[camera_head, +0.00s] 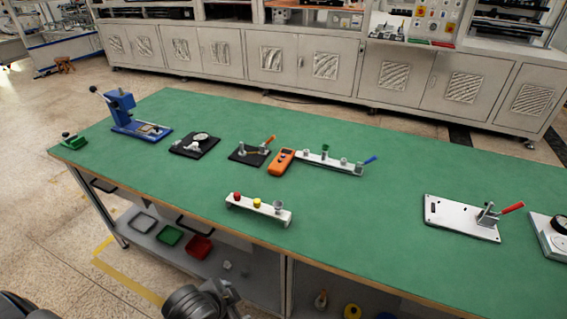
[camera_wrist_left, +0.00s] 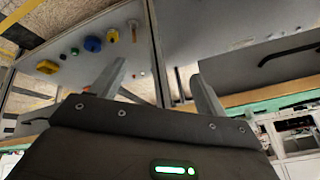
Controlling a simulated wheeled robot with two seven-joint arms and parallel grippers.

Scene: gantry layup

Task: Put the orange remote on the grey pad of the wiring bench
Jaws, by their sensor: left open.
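The orange remote (camera_head: 282,161) lies on the green bench top (camera_head: 350,215), against the left end of a white rail (camera_head: 335,163) with several fittings. I cannot pick out a grey pad for certain in the head view. My left gripper (camera_wrist_left: 160,78) is open and empty in the wrist view, its two fingers apart. Part of my left arm (camera_head: 195,302) shows at the bottom of the head view, in front of the bench and well apart from the remote. My right gripper is in neither view.
A white stand (camera_head: 259,209) with coloured knobs stands nearer the front edge. A black plate with an orange-handled clamp (camera_head: 250,153) is left of the remote. A white plate with a red-handled clamp (camera_head: 462,217) is at right. Trays (camera_head: 199,247) lie on the lower shelf. The front middle is clear.

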